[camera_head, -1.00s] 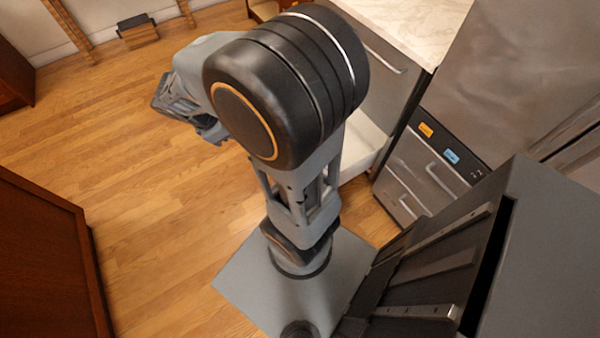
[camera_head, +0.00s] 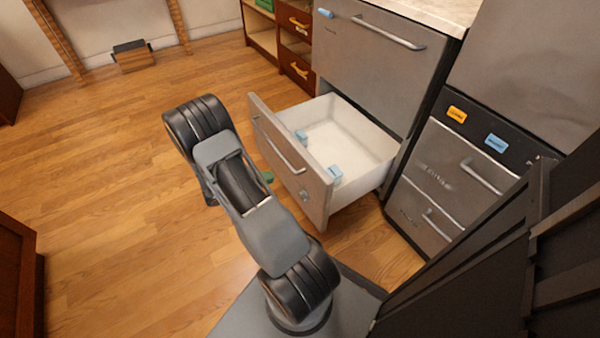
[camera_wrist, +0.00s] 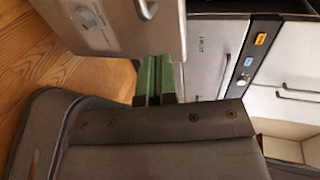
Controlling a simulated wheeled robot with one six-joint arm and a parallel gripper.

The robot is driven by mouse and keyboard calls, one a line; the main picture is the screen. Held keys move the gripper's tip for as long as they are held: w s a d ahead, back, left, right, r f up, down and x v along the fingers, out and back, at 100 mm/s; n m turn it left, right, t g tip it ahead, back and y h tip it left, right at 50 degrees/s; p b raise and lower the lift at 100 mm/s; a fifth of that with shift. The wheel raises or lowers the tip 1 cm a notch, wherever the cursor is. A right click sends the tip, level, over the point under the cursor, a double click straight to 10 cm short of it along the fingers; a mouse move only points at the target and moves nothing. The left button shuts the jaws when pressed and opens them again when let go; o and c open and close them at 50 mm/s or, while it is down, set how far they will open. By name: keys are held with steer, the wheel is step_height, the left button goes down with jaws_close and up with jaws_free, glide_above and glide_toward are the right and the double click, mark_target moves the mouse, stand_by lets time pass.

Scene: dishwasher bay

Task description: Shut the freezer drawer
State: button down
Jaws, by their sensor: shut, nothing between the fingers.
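The freezer drawer (camera_head: 292,160) stands pulled out low in the steel unit, its white bin (camera_head: 372,158) showing behind a steel front with a bar handle. Two small pale-blue pieces sit at the bin's front edge. The drawer front (camera_wrist: 115,28) also fills the upper left of the wrist view, with a round knob and part of the handle. My gripper (camera_wrist: 154,80) shows there as two green fingertips, shut together and empty, by the lower edge of the front. I cannot tell whether they touch it. In the head view my arm hides most of the gripper; a green bit shows near the front.
A steel upper front (camera_head: 375,60) with a bar handle is closed above the drawer. To the right is a steel appliance (camera_head: 445,175) with orange and blue labels. A wooden shelf unit (camera_head: 262,30) stands behind left. The wood floor at left is clear.

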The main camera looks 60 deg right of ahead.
mark_target(306, 165)
steer(key=b+x, duration=0.2)
steer(key=x, duration=0.4)
steer(key=b+x, duration=0.3)
steer(key=x, duration=0.3)
steer(key=shift+s+r, duration=0.15)
steer(key=shift+r, duration=0.1)
steer(key=shift+s+d+r, duration=0.1)
steer(key=shift+s+d, duration=0.1)
steer(key=shift+d, duration=0.35)
